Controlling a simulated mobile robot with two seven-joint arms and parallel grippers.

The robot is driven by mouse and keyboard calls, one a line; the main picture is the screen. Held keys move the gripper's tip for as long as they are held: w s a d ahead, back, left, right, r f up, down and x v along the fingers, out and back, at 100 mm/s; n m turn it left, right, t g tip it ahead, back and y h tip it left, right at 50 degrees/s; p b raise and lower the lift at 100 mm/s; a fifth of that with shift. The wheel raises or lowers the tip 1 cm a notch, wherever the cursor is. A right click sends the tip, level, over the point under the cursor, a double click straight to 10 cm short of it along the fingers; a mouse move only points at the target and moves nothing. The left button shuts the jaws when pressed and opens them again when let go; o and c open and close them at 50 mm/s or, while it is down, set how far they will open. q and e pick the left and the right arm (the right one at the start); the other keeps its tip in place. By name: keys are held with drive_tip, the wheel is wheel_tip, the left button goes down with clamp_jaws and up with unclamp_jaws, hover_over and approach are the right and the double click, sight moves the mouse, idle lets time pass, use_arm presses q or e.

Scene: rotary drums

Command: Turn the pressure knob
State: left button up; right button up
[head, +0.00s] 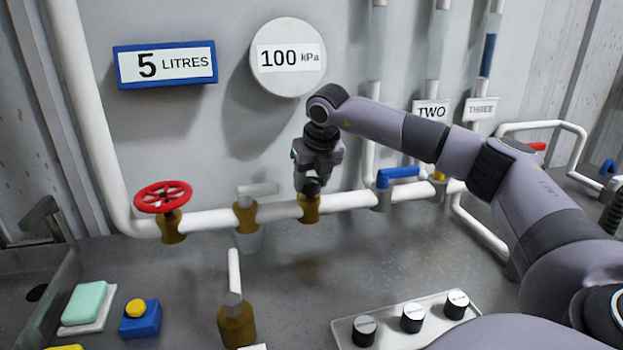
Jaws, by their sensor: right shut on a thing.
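My right gripper (313,172) comes down from above onto the pipe below the round gauge. It is shut on a dark knob (312,188) on top of a brass fitting (309,209), which I take to be the pressure knob. The fingers and wrist hide much of the knob, so its turn angle cannot be read. The round white gauge (288,58) above reads 100 kPa. My left gripper is not in view.
A red handwheel (163,196), a grey lever tap (258,189) and a blue lever (398,174) sit along the white pipe (214,219). A panel with three knobs (412,318) lies at the front. A blue-based yellow button (136,308) is at lower left.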

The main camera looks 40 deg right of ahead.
drive_tip(key=o, duration=1)
drive_tip(key=shift+b+v, duration=0.5)
drive_tip(key=shift+v, duration=3.1)
